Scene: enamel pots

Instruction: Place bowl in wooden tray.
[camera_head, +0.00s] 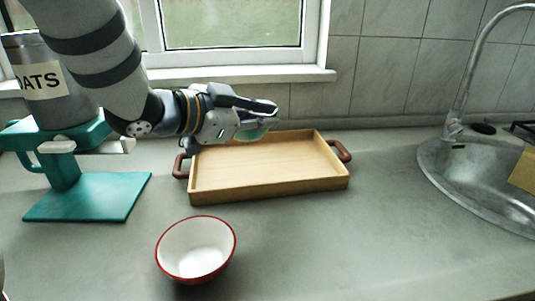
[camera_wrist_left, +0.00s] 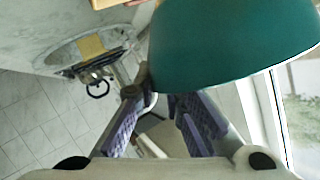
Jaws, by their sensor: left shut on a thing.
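A green bowl (camera_head: 254,135) hangs from my left gripper (camera_head: 262,112), over the back left part of the wooden tray (camera_head: 262,190). My left gripper is shut on it. In the left wrist view the bowl (camera_wrist_left: 230,45) fills the upper right, its smooth outside towards the camera, beyond the fingers (camera_wrist_left: 160,110). In the head view my gripper hides most of the bowl. The tray is light wood with brown handles at both ends, and its visible floor is bare. My right gripper is not in view.
A white bowl with a red rim (camera_head: 196,250) stands in front of the tray. A teal stand (camera_head: 88,197) and a grey OATS canister (camera_head: 38,85) are at left. A metal sink (camera_head: 432,170) with a tap is at right. The counter between tray and sink is clear.

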